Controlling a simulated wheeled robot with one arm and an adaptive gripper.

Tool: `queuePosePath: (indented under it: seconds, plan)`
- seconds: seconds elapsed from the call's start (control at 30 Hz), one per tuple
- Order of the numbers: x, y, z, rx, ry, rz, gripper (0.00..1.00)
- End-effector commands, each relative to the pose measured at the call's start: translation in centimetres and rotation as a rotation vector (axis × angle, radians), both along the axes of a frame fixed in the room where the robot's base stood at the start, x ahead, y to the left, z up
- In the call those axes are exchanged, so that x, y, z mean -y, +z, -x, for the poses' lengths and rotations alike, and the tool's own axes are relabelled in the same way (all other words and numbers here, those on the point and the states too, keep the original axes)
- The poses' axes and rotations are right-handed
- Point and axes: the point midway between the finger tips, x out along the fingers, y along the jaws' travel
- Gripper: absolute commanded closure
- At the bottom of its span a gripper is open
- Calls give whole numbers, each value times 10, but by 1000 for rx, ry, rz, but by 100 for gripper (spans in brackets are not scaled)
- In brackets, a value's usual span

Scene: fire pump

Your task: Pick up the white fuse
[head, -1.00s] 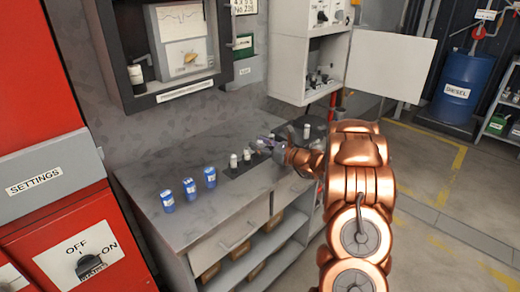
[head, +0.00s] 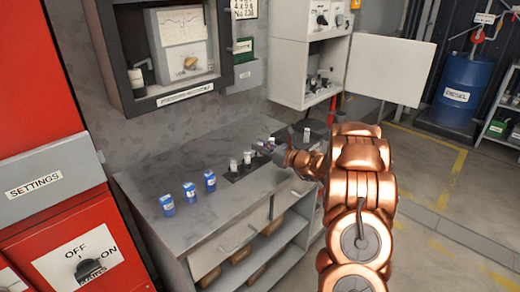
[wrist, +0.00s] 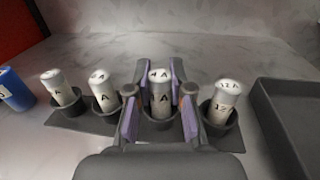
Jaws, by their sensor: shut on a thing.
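Several white fuses stand in a row of dark round holders in the wrist view. My gripper (wrist: 160,108) has its purple-lined fingers on both sides of one white fuse marked "4 A" (wrist: 160,78), shut on it. That fuse is upright with its lower end in its holder. Another white fuse (wrist: 222,100) stands to its right, and two more, one of them here (wrist: 103,90), stand to its left. In the head view my gripper (head: 277,150) is at the counter's right part, and two white fuses (head: 233,165) show to its left.
Three blue fuses (head: 189,192) stand on the grey counter (head: 150,185) at the left. A dark tray (wrist: 290,115) lies right of the fuse holders. Above the counter hangs an open white cabinet (head: 300,45) with its door swung right.

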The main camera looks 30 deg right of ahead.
Motion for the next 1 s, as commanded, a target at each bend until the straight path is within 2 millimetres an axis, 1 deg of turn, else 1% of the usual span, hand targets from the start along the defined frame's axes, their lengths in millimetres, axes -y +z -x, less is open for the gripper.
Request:
queuePosePath:
  seconds: [0.27,0.47,0.7,0.8,0.9,1.0]
  plan:
    - [-1,30,-1,6,2,1,100]
    - [19,33,38,5,-5,-2,100]
    - [41,39,91,4,-4,0,100]
    - [49,40,110,3,-3,0,100]
    - [55,41,125,1,-3,-2,100]
    - [60,42,136,1,-1,0,100]
